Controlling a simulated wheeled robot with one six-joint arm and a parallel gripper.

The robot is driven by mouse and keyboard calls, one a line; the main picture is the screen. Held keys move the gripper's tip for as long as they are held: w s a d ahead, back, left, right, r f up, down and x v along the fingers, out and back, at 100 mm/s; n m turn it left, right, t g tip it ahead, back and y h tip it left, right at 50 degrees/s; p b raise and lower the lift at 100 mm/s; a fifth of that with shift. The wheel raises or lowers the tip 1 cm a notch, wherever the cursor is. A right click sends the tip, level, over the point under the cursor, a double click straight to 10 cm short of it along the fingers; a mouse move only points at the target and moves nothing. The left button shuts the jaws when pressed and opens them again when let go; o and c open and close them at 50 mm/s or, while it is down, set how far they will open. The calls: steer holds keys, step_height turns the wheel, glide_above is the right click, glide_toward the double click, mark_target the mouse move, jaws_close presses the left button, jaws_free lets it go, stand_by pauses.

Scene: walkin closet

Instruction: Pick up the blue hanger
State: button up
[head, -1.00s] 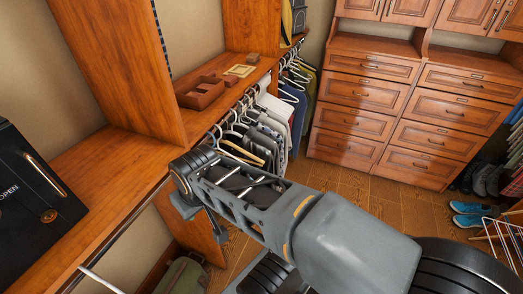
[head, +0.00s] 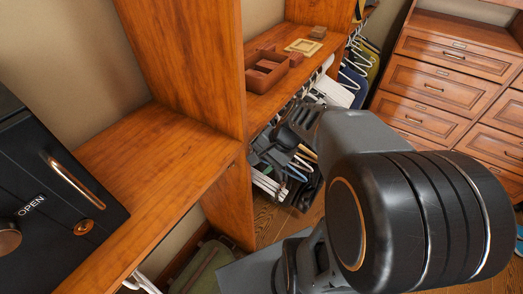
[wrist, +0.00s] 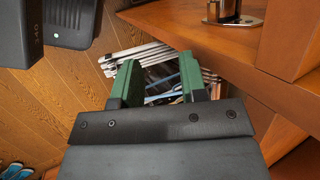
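My gripper (wrist: 158,68) has two green fingers, spread apart in the wrist view. A thin light-blue strip, which looks like the blue hanger (wrist: 160,97), shows between and beyond the fingers among other hangers. I see no contact with it, and much of it is hidden by the gripper. In the head view my gripper (head: 274,150) is dark and reaches down at the hanging row under the shelf; its fingers are hard to make out there.
White hangers (wrist: 142,55) crowd close around the fingers. A wooden shelf (head: 160,165) and upright panel (head: 190,60) stand beside the arm. A tray (head: 268,72) sits on the shelf above. A black safe (head: 45,185) is at left, drawers (head: 430,90) at the far right.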

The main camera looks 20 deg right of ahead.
steer(key=w+d+f+m+t+y+b, duration=0.1)
steer(key=w+d+f+m+t+b, duration=0.2)
steer(key=d+m, duration=0.5)
steer(key=w+d+f+m+t+y+b, duration=0.1)
steer(key=w+d+f+m+t+y, duration=0.1)
steer(key=w+d+f+m+t, duration=0.45)
steer(key=shift+w+a+f+m+g+h, duration=0.15)
steer(key=shift+w+a+f+m, duration=0.2)
steer(key=shift+w+a+m, duration=0.45)
steer(key=shift+w+a+f+m+g+h, duration=0.15)
steer(key=shift+w+a+f+m, duration=0.25)
steer(key=shift+w+a, duration=0.8)
steer(key=shift+w+a+f+m+g+h, duration=0.1)
steer(key=shift+w+a+f+m+h, duration=0.15)
steer(key=shift+w+a+m, duration=0.75)
steer(key=shift+w+f+n, duration=0.2)
steer(key=shift+w, duration=0.25)
steer(key=shift+w+f+n, duration=0.15)
steer(key=shift+w, duration=0.3)
steer(key=shift+c, duration=0.4)
jaws_close()
